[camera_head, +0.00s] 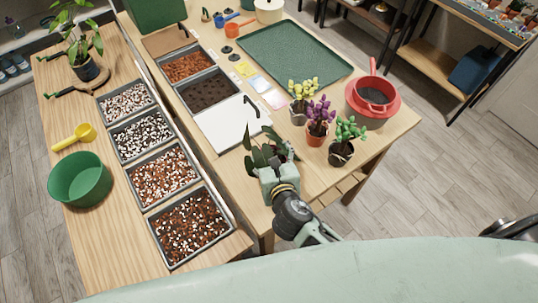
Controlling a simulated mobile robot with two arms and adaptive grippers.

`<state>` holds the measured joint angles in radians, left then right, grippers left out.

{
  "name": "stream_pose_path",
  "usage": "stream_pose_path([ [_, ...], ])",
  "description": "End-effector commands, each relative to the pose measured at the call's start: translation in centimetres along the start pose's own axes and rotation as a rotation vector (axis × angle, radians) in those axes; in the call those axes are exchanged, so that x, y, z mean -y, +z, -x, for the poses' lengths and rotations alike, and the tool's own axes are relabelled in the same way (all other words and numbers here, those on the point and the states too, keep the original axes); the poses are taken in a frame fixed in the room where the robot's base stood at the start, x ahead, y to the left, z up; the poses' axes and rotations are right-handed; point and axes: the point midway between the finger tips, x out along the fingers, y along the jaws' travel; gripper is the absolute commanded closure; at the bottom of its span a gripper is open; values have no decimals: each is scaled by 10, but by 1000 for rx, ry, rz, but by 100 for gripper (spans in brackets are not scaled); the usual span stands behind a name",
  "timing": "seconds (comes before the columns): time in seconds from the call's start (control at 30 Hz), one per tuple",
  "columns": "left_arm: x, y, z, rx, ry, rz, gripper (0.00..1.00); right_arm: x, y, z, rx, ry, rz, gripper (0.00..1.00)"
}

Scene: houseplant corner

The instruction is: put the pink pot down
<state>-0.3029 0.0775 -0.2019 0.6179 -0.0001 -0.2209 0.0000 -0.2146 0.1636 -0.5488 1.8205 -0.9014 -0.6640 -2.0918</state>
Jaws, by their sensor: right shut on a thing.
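My right gripper (279,178) is at the near edge of the wooden table and is shut on the pink pot. The gripper hides most of the pot. A plant with broad dark green leaves (256,160) stands up from behind the jaws, roughly upright. I cannot tell whether the pot's bottom touches the table top. My left gripper is not in view.
A white-lidded bin (228,124) lies just beyond the gripper. Potted plants with yellow (300,101), purple (318,120) and green (342,141) tops stand to the right. A red pot (372,105) and an empty green tray (294,55) are farther off.

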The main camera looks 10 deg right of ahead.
Motion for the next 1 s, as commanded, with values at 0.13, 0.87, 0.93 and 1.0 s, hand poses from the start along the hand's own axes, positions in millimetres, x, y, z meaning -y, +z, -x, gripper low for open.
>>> stream_pose_path([
  [0.13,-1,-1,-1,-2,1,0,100,0,-5,-3,3,1,0,78],
  [0.87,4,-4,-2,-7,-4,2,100,1,-8,-3,1,0,0,15],
  [0.93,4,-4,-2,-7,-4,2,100,1,-8,-3,1,0,0,15],
  [1.0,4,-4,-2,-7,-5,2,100,1,-8,-3,1,0,0,15],
])
